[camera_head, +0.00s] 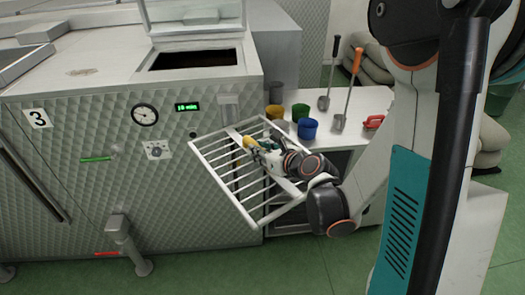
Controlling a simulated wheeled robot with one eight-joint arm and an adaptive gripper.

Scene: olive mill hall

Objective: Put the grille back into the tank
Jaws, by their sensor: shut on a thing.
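The grille (223,186) is a white rectangular rack of parallel bars. It hangs tilted in the air in front of the tank's right front corner. My gripper (252,146) is shut on the grille near its upper middle; the exact contact is small and partly hidden by the fingers. The tank (80,125) is a large quilted-metal box with a pale top, marked 3. Its hatch opening (195,59) is dark inside, with the lid (197,16) raised behind it. The grille is below the level of the opening and to its right, apart from it.
A white side table (352,118) stands right of the tank, holding blue (308,128), green (300,112) and yellow (274,112) cups, scrapers (350,90) and a red-handled item (373,122). A valve pipe (125,243) juts from the tank front. Green floor in front is clear.

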